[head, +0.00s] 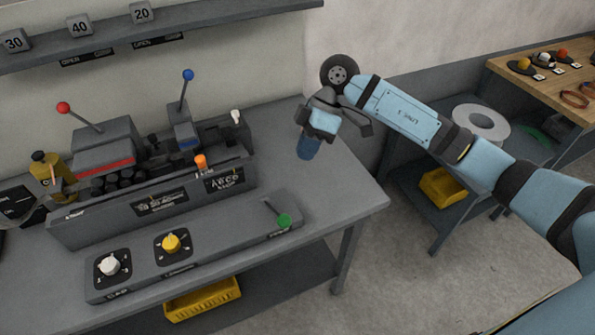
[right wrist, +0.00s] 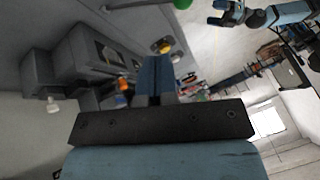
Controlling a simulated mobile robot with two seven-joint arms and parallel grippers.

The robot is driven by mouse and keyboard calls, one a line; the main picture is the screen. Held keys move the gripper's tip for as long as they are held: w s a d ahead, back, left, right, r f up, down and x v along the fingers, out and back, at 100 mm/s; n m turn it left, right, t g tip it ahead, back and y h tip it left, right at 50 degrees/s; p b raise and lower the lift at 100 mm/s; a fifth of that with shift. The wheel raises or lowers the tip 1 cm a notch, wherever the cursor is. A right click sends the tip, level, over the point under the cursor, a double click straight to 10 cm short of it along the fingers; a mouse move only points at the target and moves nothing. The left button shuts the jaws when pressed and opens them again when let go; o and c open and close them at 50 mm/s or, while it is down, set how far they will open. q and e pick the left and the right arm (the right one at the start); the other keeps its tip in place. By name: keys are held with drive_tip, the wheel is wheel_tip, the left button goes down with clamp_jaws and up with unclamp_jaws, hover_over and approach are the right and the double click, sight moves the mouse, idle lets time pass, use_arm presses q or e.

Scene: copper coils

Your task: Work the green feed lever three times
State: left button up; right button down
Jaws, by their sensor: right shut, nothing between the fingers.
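The green feed lever (head: 284,221) is at the right end of the low grey front panel (head: 215,245), a short stick leaning toward the front right with a round green knob. The knob also shows, cut off, at the top edge of the right wrist view (right wrist: 182,4). My right gripper (head: 304,155) points down above the bench's right part, behind the lever and apart from it. Its blue fingers are shut and empty, seen together in the right wrist view (right wrist: 154,75). A blue arm end, apparently my left gripper (right wrist: 230,13), is small at that view's top; its jaws are unclear.
The front panel also bears a white knob (head: 109,265) and a yellow knob (head: 171,243). Behind it stand a red-knobbed lever (head: 64,108), a blue-knobbed lever (head: 188,75) and an orange knob (head: 201,160). A shelf (head: 185,22) hangs above. The bench's right end is clear.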

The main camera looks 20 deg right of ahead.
use_arm(q)
drive_tip(key=shift+a+r+p, duration=0.15)
drive_tip(key=shift+r+p, duration=0.9)
drive_tip(key=shift+r, duration=0.05)
use_arm(e)
drive_tip(key=s+x, duration=0.2)
drive_tip(key=x, duration=1)
drive_tip(key=shift+s+r, duration=0.2)
drive_tip(key=shift+f, duration=0.1)
